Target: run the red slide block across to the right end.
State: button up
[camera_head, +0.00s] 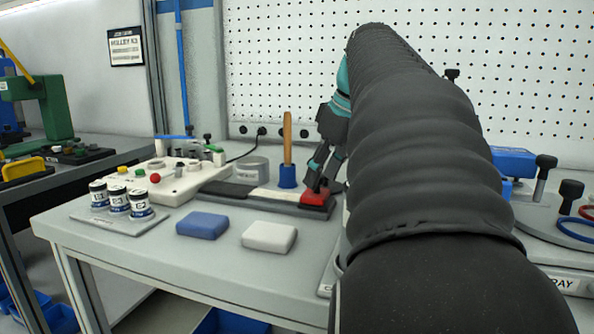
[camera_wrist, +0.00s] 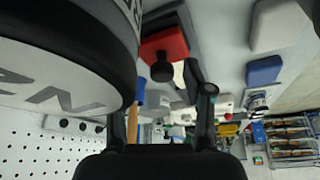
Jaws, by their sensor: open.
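The red slide block (camera_head: 314,198) sits on a dark rail (camera_head: 225,189) with a pale strip along its middle. The block is close to the rail's right end. In the wrist view the red block (camera_wrist: 172,42) carries a black round knob (camera_wrist: 162,71). My gripper (camera_head: 320,178) is open, fingers pointing down right over the block. I cannot tell whether the fingers touch the knob. Part of my gripper and the rail's far right side are hidden behind my arm in the head view.
A blue-based wooden-handled tool (camera_head: 287,150) stands upright just behind the rail. A blue pad (camera_head: 202,225) and a white pad (camera_head: 269,237) lie in front. Labelled jars (camera_head: 118,200) and a control box (camera_head: 165,182) stand left. The pegboard wall (camera_head: 290,60) is behind.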

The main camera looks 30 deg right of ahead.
jog(key=shift+r, duration=0.15)
jog(key=v, duration=1.1)
jog(key=shift+s+r, duration=0.25)
jog(key=shift+r, duration=0.05)
